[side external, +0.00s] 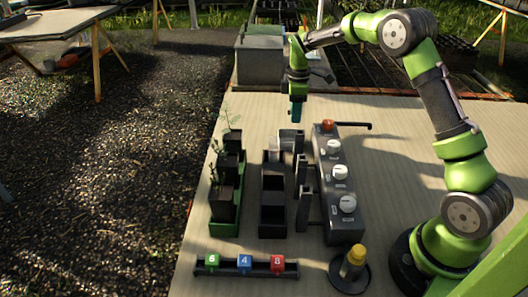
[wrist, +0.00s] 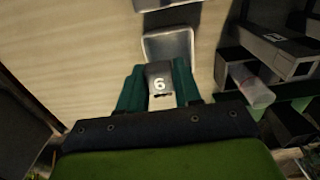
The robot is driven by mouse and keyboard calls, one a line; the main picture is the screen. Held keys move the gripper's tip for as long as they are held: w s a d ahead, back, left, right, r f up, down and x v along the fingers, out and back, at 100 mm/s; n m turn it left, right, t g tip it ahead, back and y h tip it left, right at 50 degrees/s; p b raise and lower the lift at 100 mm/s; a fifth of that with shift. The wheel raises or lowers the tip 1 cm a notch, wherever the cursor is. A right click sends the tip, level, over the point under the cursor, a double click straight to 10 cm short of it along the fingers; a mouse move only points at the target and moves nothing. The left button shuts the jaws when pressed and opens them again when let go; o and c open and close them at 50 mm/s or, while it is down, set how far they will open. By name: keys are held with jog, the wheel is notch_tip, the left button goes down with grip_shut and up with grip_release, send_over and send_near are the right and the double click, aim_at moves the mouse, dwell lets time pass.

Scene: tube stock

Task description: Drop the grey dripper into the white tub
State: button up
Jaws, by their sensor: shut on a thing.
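The grey dripper (wrist: 161,72), marked with a white 6, sits between the teal fingers of my gripper (wrist: 160,67) in the wrist view. My gripper is shut on it. In the side view my gripper (side external: 296,114) points down, above the far end of the row of trays, and the dripper cannot be made out there. A pale, open-topped tub (wrist: 168,43) with a light rim, which looks like the white tub, shows just beyond the fingertips in the wrist view. The dripper overlaps the tub's near edge in that picture; their height gap cannot be told.
A black tray (side external: 272,218) and a green rack of dark pots (side external: 224,229) stand left of a grey box with white knobs (side external: 340,171). A translucent cup (wrist: 250,86) lies near the tray. Numbered cubes (side external: 245,263) and a yellow-topped piece (side external: 354,257) stand in front.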

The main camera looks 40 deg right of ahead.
jog(key=shift+f, duration=0.6)
jog(key=o, duration=1.1)
notch_tip(320, 180, up, 17)
jog(key=shift+f, duration=0.1)
